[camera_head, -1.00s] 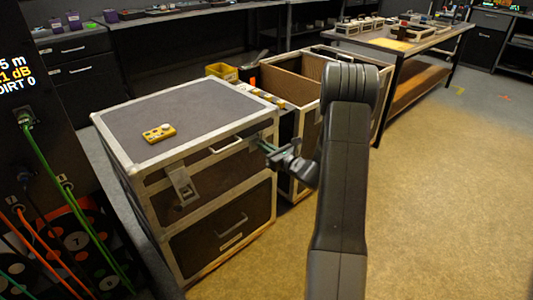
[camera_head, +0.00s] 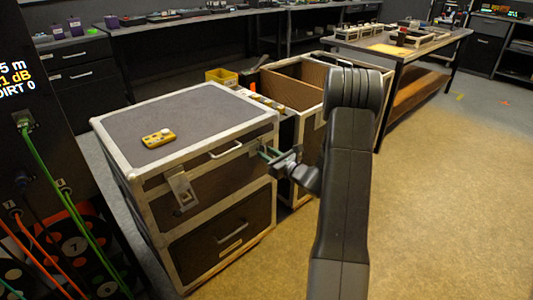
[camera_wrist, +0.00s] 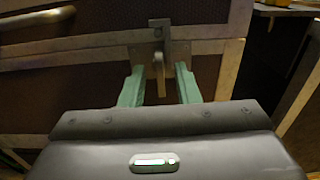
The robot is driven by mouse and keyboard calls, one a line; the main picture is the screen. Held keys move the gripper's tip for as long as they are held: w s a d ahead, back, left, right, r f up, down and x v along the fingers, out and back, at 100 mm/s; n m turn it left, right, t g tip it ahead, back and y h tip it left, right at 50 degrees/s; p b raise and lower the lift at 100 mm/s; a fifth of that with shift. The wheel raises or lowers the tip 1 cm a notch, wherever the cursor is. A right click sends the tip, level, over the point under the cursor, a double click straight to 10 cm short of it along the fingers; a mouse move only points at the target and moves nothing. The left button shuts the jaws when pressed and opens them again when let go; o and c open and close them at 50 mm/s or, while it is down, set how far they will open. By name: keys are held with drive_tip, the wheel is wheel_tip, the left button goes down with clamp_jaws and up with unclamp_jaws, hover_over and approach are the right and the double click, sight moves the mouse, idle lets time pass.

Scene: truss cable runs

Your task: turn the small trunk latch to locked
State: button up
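The small trunk (camera_head: 190,110) is a dark case with metal edges, its lid closed. A trunk latch (camera_wrist: 157,31) is on its front at the lid seam: a metal plate with a pale lever (camera_wrist: 160,75) pointing down, slightly tilted. My gripper (camera_head: 268,154) is at the trunk's front right corner. In the wrist view, its green fingers (camera_wrist: 160,82) are open, one on each side of the lever, with gaps visible on both sides. Another latch (camera_head: 182,188) hangs on the trunk's front left. Whether the lever touches anything in depth, I cannot tell.
A yellow device (camera_head: 158,138) lies on the trunk lid. An open trunk (camera_head: 290,95) stands just behind to the right. A rack (camera_head: 30,130) with green and orange cables is at the left. The floor (camera_head: 450,190) at the right is clear.

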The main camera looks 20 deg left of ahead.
drive_tip(key=p+v, duration=0.1)
drive_tip(key=v, duration=1.2)
drive_tip(key=shift+p, duration=0.3)
drive_tip(key=shift+a, duration=0.1)
drive_tip(key=b+x, duration=0.1)
drive_tip(key=x, duration=1.3)
drive_tip(key=shift+b, duration=0.3)
